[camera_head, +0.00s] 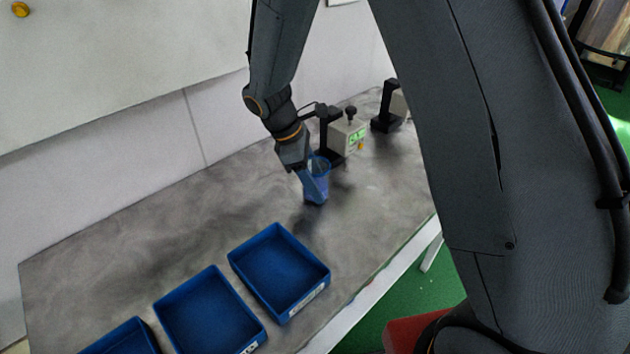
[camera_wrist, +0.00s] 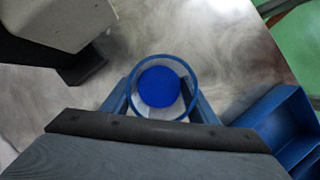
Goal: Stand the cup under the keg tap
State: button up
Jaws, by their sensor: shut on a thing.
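A see-through blue cup (camera_head: 320,184) is upright at the middle of the grey table, in front of a black stand. In the wrist view I look down into the cup (camera_wrist: 160,110), with its blue rim and blue inside bottom. My gripper (camera_head: 308,181) is shut on the cup, with one finger on each side in the wrist view (camera_wrist: 160,92). I cannot tell whether the cup touches the table or hangs just above it. No keg tap is clearly recognisable; the black stand (camera_head: 328,135) with a pale box (camera_head: 348,138) is close behind the cup.
Blue trays (camera_head: 240,262) line the table's front left; one shows at the wrist view's right (camera_wrist: 258,108). A second black stand (camera_head: 385,122) is farther back. The grey table (camera_head: 130,240) is clear at left. A wall bounds its back; green floor lies right.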

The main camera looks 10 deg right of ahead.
jog(key=shift+f, duration=0.2)
jog(key=o, duration=1.1)
jog(key=shift+f, duration=0.15)
jog(key=shift+o, duration=0.2)
